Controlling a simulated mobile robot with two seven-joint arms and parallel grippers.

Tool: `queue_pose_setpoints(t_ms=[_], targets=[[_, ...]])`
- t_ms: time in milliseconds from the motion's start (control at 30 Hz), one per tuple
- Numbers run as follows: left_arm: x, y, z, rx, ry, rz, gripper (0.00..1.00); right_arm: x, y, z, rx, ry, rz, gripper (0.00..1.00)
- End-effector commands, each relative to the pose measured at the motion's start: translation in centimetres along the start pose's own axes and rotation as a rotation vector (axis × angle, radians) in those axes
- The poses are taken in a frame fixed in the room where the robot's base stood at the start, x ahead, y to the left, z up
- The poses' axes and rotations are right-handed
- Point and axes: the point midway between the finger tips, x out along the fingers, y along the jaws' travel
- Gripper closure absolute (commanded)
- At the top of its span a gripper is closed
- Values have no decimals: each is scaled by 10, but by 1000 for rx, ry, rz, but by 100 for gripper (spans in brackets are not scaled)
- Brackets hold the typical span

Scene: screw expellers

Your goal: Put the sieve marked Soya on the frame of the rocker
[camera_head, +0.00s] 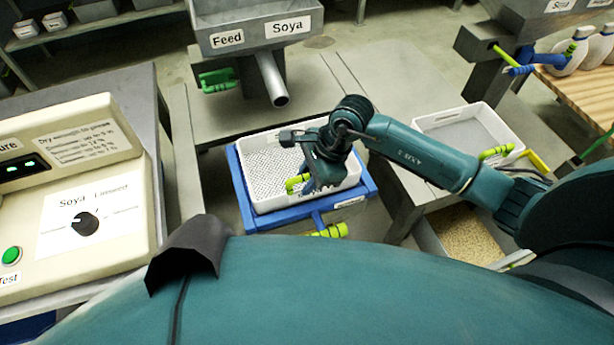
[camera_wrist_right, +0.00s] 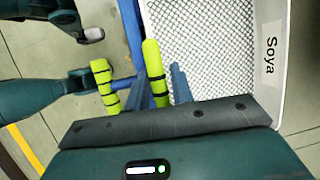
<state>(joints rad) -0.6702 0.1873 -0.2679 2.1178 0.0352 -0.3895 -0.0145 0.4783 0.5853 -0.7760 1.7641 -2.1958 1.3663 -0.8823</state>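The white sieve (camera_head: 268,170) with a perforated bottom sits in the blue frame of the rocker (camera_head: 244,205), looking level in the head view. In the right wrist view its label Soya (camera_wrist_right: 269,55) faces up on the right rim, beside the mesh (camera_wrist_right: 200,45). My right gripper (camera_head: 299,188) is low at the sieve's near side, at a yellow-green handle (camera_wrist_right: 153,70). The handle stands close beside a blue finger (camera_wrist_right: 180,85); whether the fingers press on it I cannot tell. My left gripper is not in view.
The Feed/Soya hopper's spout (camera_head: 271,80) hangs just behind the sieve. Another yellow-green handle (camera_head: 331,230) sticks out in front of the rocker. A second white tray (camera_head: 468,130) stands on the right, above a bin of grain (camera_head: 468,240). A control panel (camera_head: 75,190) stands at left.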

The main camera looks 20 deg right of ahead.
Motion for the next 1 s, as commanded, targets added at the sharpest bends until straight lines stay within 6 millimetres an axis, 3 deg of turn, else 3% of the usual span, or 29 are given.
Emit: queue_pose_setpoints(t_ms=[133, 467, 567, 1000], targets=[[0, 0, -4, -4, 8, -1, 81, 0, 0, 0, 0, 0, 0, 65], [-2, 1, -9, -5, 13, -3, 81, -5, -1, 1, 0, 0, -1, 65], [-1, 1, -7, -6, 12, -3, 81, -18, -1, 0, -1, 1, -4, 65], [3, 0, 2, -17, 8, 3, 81, -105, -1, 0, -1, 2, -3, 65]])
